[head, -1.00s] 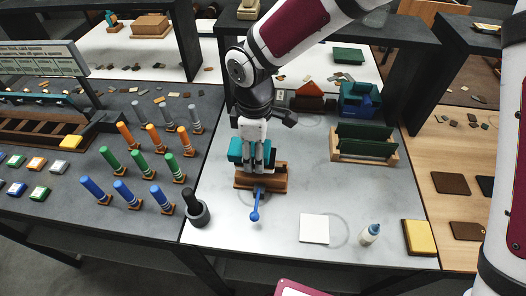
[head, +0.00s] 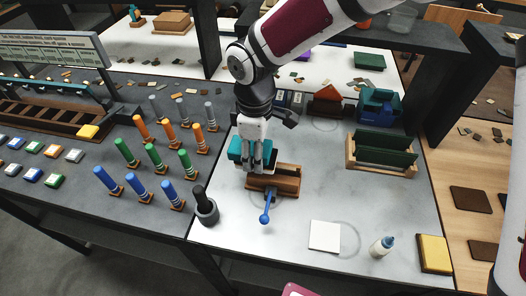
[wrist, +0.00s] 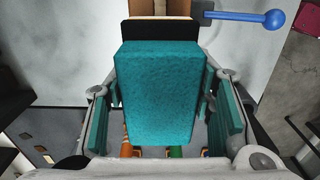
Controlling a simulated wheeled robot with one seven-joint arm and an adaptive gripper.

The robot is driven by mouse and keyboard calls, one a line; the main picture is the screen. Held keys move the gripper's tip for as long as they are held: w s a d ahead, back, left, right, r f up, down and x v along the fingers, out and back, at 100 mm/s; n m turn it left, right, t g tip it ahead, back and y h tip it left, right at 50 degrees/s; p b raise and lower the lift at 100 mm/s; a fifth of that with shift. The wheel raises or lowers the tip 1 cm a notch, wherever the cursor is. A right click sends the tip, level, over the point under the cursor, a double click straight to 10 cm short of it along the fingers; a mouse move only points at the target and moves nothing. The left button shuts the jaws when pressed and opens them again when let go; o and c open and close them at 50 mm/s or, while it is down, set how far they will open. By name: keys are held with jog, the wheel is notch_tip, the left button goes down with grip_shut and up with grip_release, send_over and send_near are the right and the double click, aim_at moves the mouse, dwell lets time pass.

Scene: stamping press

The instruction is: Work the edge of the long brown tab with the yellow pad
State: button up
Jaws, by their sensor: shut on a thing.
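The yellow pad (head: 434,253) lies on a brown base at the front right corner of the light grey tabletop. Dark brown flat pieces (head: 470,200) lie on the wooden table at the right; I cannot tell if one is the long brown tab. My gripper (head: 257,168) is at the brown wooden press (head: 285,182) with the blue ball-ended lever (head: 267,207), by its left end. My gripper is shut on a teal block (wrist: 158,95), which fills the middle of the wrist view. The block hides part of the press there.
A green slotted rack (head: 383,155) is at the right. Coloured upright pegs (head: 155,158) stand left. Clear tabletop lies right of the press.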

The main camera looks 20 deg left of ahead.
aim_at(271, 150)
dwell(0.4)
jog(key=shift+w+d+p, duration=0.15)
jog(key=shift+w+d, duration=0.05)
jog(key=shift+d, duration=0.55)
jog(key=shift+w+d+p, duration=0.15)
jog(key=shift+w+d, duration=0.05)
jog(key=shift+d, duration=0.55)
jog(key=shift+d, duration=0.15)
jog(key=shift+w+d+f+p, duration=0.1)
jog(key=shift+w+d+p, duration=0.1)
jog(key=shift+d, duration=0.55)
jog(key=shift+w+d+p, duration=0.1)
jog(key=shift+w+d, duration=0.05)
jog(key=shift+d, duration=0.55)
jog(key=shift+w+d+p, duration=0.2)
jog(key=shift+d, duration=0.55)
jog(key=shift+w+d+p, duration=0.15)
jog(key=shift+d, duration=0.6)
jog(key=shift+r+p, duration=1.25)
jog(key=shift+r, duration=1.35)
